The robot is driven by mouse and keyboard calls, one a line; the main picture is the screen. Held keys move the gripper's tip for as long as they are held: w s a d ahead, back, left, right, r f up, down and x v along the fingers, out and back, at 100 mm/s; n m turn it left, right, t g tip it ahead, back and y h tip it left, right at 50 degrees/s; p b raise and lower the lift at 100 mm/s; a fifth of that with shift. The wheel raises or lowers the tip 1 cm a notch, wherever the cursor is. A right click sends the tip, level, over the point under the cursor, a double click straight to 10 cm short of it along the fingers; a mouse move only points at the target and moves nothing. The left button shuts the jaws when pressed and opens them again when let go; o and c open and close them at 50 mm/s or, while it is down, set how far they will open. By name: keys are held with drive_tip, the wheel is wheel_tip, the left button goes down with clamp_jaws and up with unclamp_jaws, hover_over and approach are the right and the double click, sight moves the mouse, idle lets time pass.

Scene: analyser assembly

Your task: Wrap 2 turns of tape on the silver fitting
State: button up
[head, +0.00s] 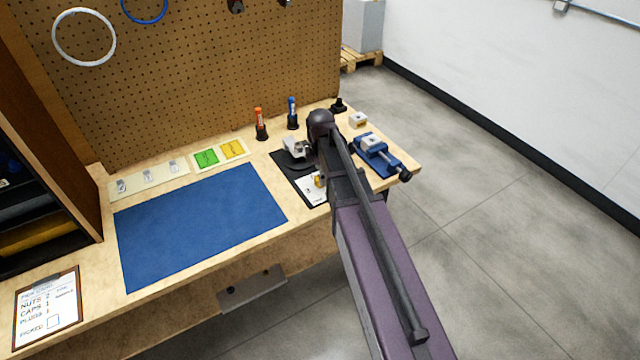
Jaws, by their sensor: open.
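My arm (375,240) reaches over the right end of the bench, its dark wrist (320,118) above the black board there. My gripper's fingers are hidden behind the arm, so I cannot see them or what is between them. A small yellow round item (320,181), possibly the tape, shows on a white sheet, partly covered by the arm. A pale grey-silver piece (295,147) stands on a dark round base left of the wrist. I cannot tell whether it is the silver fitting. A blue vise (371,143) is right of the arm; what it holds is unclear.
A blue mat (195,225) lies clear on the bench. Orange (260,120) and blue (292,110) bottles stand behind the black board. Green (206,157) and yellow (232,149) packets and small silver parts (147,177) lie behind the mat.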

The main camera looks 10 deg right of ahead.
drive_tip(key=shift+f+b, duration=0.85)
drive_tip(key=shift+f, duration=0.25)
drive_tip(key=c, duration=1.2)
